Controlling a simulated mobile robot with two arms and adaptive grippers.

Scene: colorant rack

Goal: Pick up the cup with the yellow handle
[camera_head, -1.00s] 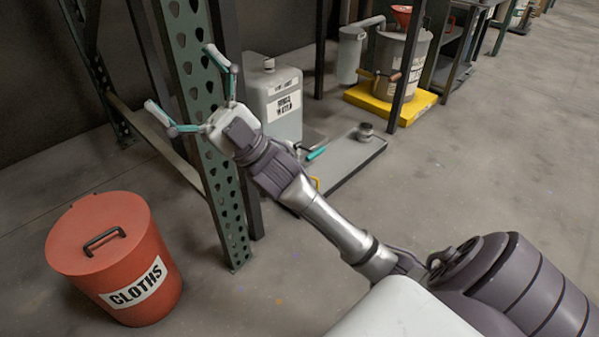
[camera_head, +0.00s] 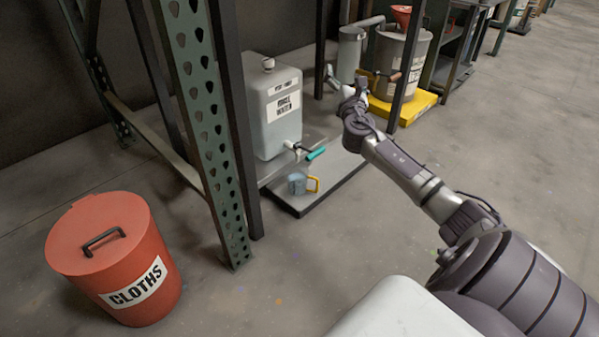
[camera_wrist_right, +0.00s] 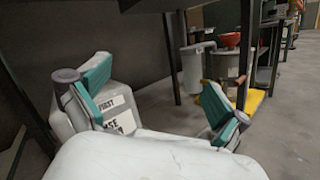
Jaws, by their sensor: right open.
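A small blue-grey cup (camera_head: 297,183) with a yellow handle (camera_head: 314,184) stands on the low grey platform (camera_head: 325,193), below the teal tap (camera_head: 314,154) of the white container. The handle points right. My right gripper (camera_head: 337,78) is above and behind the cup, well apart from it, right of the white container. In the right wrist view its two teal-padded fingers (camera_wrist_right: 155,90) are spread with nothing between them; the cup does not show there. My left gripper is not in view.
A green perforated rack post (camera_head: 205,130) rises to the left. A red cloths bin (camera_head: 90,235) stands front left. A grey drum (camera_head: 410,65) sits on a yellow base.

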